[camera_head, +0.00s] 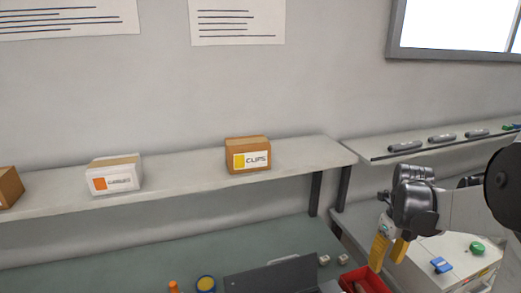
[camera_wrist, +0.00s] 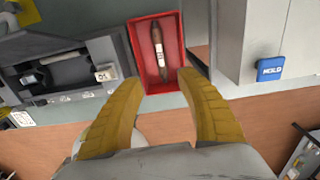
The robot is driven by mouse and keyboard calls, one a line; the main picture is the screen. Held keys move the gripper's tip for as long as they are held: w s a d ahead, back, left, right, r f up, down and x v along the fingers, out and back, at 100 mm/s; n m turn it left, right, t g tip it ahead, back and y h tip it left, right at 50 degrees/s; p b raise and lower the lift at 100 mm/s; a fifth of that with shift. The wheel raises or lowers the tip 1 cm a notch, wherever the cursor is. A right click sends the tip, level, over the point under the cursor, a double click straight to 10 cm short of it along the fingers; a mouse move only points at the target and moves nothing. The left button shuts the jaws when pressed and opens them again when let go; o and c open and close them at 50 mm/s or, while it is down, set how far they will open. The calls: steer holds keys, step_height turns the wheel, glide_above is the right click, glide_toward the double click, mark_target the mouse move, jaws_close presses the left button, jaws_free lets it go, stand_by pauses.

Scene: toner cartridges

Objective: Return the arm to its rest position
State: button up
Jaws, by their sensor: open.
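My gripper (camera_head: 389,254) has two yellow fingers and shows at the lower right of the head view, at the end of my dark grey arm. In the wrist view its fingers (camera_wrist: 158,95) are spread apart with nothing between them. Beyond the fingertips is a red tray (camera_wrist: 174,88) with a dark, long toner cartridge (camera_wrist: 158,50) in it, marked by a pale label. The same tray (camera_head: 375,281) shows in part at the bottom of the head view, below and left of the fingers.
A dark grey machine (camera_wrist: 68,65) stands left of the tray, and a pale cabinet with a blue "HOLD" tag (camera_wrist: 270,67) stands right. A wall shelf (camera_head: 190,186) holds a "CLIPS" box (camera_head: 248,155) and a white box (camera_head: 114,174). Grey cartridges (camera_head: 442,137) lie on the right shelf.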

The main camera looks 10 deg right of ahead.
steer(key=s+a+r+n+t+b, duration=0.1)
steer(key=s+a+n+t, duration=0.1)
steer(key=a+n, duration=0.6)
steer(key=s+a+r+n+t+b, duration=0.1)
steer(key=a+r+n+t, duration=0.1)
steer(key=a+n, duration=0.7)
steer(key=s+a+r+n+t+b, duration=0.1)
steer(key=a+n, duration=0.7)
steer(key=n, duration=1)
steer(key=shift+s+a+r+t+b, duration=0.25)
steer(key=shift+s+t+b, duration=0.1)
steer(key=shift+s+t, duration=0.6)
steer(key=shift+w, duration=0.1)
